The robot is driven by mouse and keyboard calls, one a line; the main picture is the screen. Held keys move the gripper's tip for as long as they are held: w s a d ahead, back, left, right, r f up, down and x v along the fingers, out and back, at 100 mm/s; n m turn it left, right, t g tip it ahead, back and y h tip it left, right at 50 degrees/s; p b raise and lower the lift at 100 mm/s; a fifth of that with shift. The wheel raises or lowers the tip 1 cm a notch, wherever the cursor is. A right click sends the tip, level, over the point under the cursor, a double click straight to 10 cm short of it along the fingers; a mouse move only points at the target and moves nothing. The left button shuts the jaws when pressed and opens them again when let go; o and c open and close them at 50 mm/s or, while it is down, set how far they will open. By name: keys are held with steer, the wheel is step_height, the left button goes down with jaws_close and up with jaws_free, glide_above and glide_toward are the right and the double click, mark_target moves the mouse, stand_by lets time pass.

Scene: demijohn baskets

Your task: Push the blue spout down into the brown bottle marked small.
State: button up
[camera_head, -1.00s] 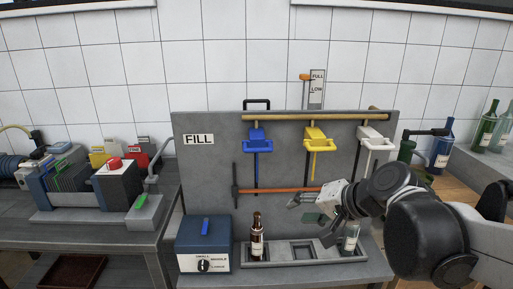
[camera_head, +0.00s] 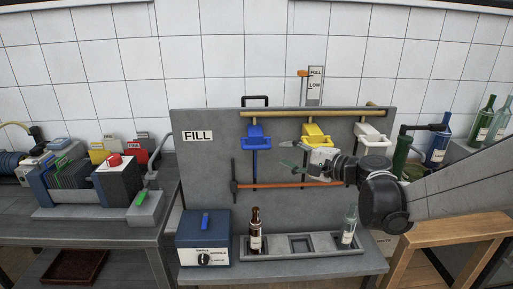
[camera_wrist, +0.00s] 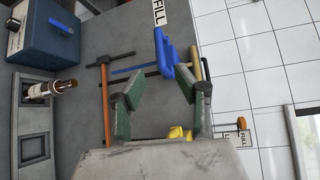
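The blue spout (camera_head: 256,138) hangs at the left of the rail on the grey FILL panel, its thin tube pointing down. It also shows in the wrist view (camera_wrist: 174,58), ahead of my fingers. The brown bottle (camera_head: 255,232) stands upright in the left slot of the grey tray below the spout; its label is too small to read. It also shows at the left of the wrist view (camera_wrist: 55,88). My gripper (camera_head: 293,163) is open and empty in front of the panel, right of and below the blue spout. Its two green fingers are spread in the wrist view (camera_wrist: 166,90).
A yellow spout (camera_head: 315,136) and a white spout (camera_head: 371,136) hang to the right. An orange-brown bar (camera_head: 285,186) crosses the panel. A clear bottle (camera_head: 348,226) stands in the tray's right slot; the middle slot is empty. A blue dial box (camera_head: 204,238) sits left.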

mark_target(260, 148)
steer(key=x, duration=1.1)
steer(key=shift+w+a, duration=0.25)
jaws_close()
